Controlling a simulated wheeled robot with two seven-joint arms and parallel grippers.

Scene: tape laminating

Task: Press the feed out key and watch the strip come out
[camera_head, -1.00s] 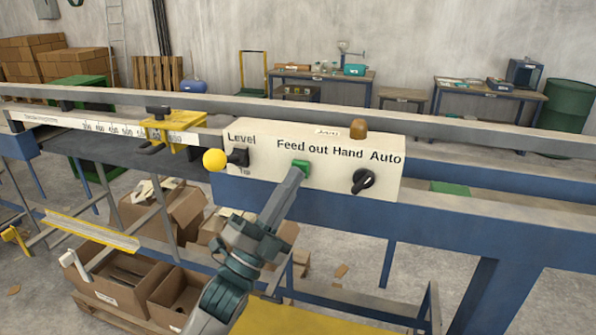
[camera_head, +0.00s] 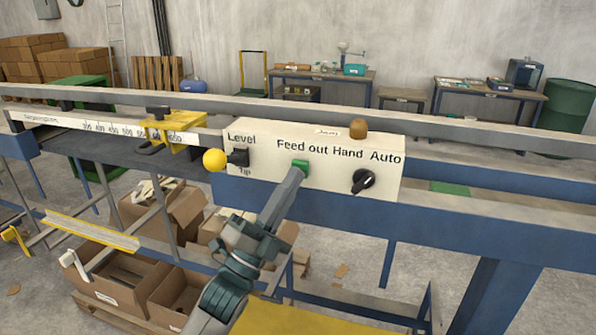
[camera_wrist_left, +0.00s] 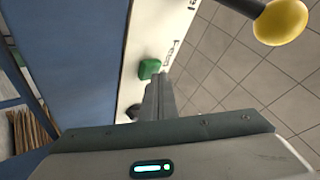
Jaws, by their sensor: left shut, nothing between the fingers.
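The green feed out key (camera_head: 301,165) sits on the cream control panel (camera_head: 325,183), under the words "Feed out". It also shows in the left wrist view (camera_wrist_left: 149,68). My left gripper (camera_head: 297,175) is shut and empty, with its tips at the lower edge of the key. In the left wrist view its fingers (camera_wrist_left: 159,84) end right by the key; I cannot tell whether they touch or press it. No strip can be made out coming out in these frames. My right gripper is out of view.
A yellow ball knob (camera_head: 214,160) and a black Level switch (camera_head: 239,157) are left of the key. A black Hand/Auto rotary knob (camera_head: 362,181) is to the right. A brown dome (camera_head: 358,128) stands on the panel top. Cardboard boxes (camera_head: 120,275) lie below the rail.

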